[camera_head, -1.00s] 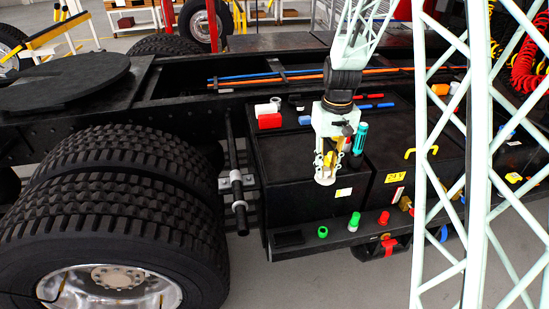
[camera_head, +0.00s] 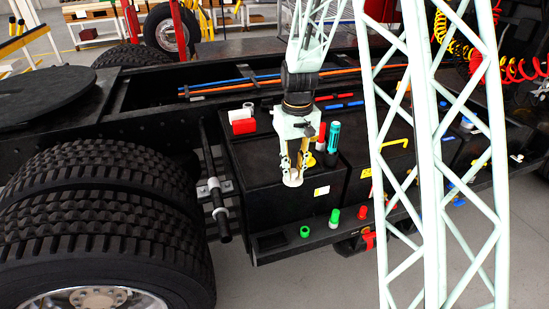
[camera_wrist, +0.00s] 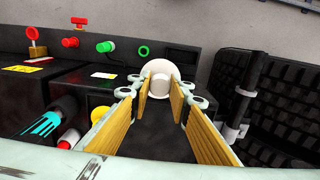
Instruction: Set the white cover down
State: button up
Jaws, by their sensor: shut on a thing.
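The white cover (camera_wrist: 161,78) is a round, domed piece with a knob, held at the fingertips of my gripper (camera_wrist: 161,95) in the wrist view. In the head view, the cover (camera_head: 293,181) shows as a pale disc under my gripper (camera_head: 292,172). My gripper is shut on it, its yellow-padded fingers on either side. Cover and gripper are over the front part of the black box (camera_head: 265,190). I cannot tell whether the cover touches the box top.
A teal-and-black tool (camera_head: 333,138), a red-and-white piece (camera_head: 321,134) and a yellow disc (camera_head: 310,160) are close to my gripper. A green ring (camera_head: 305,231) and green cap (camera_head: 334,217) sit on the front ledge. Large tyres (camera_head: 95,215) stand at left.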

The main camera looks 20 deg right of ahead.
jog(key=shift+w+a, duration=0.1)
jog(key=w+a, duration=0.3)
jog(key=w, duration=0.1)
jog(key=w+a+f+p, duration=0.1)
jog(key=w+a, duration=0.2)
jog(key=w, duration=0.1)
jog(key=w+a, duration=0.3)
jog(key=w, duration=0.1)
jog(key=shift+w+a+f, duration=0.25)
jog(key=shift+w+a, duration=0.05)
jog(key=shift+f+p, duration=0.3)
jog(key=shift+f, duration=1.45)
jog(key=shift+f, duration=0.2)
jog(key=o, duration=0.9)
jog(key=shift+o, duration=0.2)
jog(key=shift+r, duration=0.2)
